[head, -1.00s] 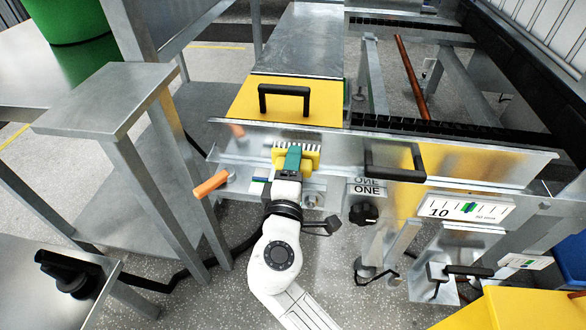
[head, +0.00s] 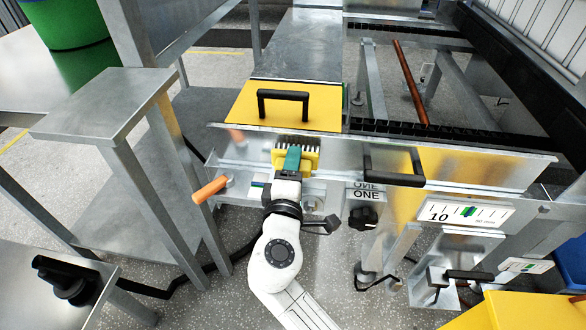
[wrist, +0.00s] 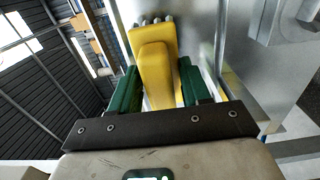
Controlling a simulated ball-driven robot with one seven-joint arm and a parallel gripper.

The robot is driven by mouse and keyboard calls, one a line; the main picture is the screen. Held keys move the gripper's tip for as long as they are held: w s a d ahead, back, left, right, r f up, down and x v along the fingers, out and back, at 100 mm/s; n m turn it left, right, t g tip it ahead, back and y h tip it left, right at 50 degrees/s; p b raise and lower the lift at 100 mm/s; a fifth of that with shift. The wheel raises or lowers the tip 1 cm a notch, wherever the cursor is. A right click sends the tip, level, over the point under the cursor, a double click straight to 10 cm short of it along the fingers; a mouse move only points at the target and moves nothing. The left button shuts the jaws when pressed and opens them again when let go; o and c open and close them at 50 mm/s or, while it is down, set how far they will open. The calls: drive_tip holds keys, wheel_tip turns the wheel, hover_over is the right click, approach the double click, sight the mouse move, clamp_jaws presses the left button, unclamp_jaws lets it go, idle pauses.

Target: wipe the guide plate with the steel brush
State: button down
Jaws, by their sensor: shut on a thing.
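My gripper (head: 291,162) is shut on the yellow handle block of the steel brush (head: 309,158), its green fingers either side of it. The brush's pale bristles point away from me at the long metal guide plate (head: 450,166) along the machine's front. In the head view the bristle row overlaps the plate's left part; I cannot tell if the tips touch. In the wrist view the yellow brush (wrist: 155,70) sits between the green fingers (wrist: 160,92), with bristle ends at its far side close to a bare metal surface.
An orange handle (head: 210,189) sticks out left of my gripper. A yellow cover with a black handle (head: 283,96) is above the brush. Another black handle (head: 394,166) and a black knob (head: 363,216) stand to the right. A metal stand (head: 105,103) is at left.

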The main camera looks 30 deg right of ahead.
sight(314, 163)
drive_tip(key=shift+x, duration=0.9)
drive_tip(key=shift+s+d, duration=0.55)
drive_tip(key=shift+d, duration=0.3)
drive_tip(key=shift+s+d, duration=0.6)
drive_tip(key=shift+d, duration=0.25)
drive_tip(key=shift+w+a, duration=0.6)
drive_tip(key=shift+a, duration=0.25)
drive_tip(key=shift+w+a, duration=0.55)
drive_tip(key=shift+a, duration=0.3)
drive_tip(key=v, duration=0.7)
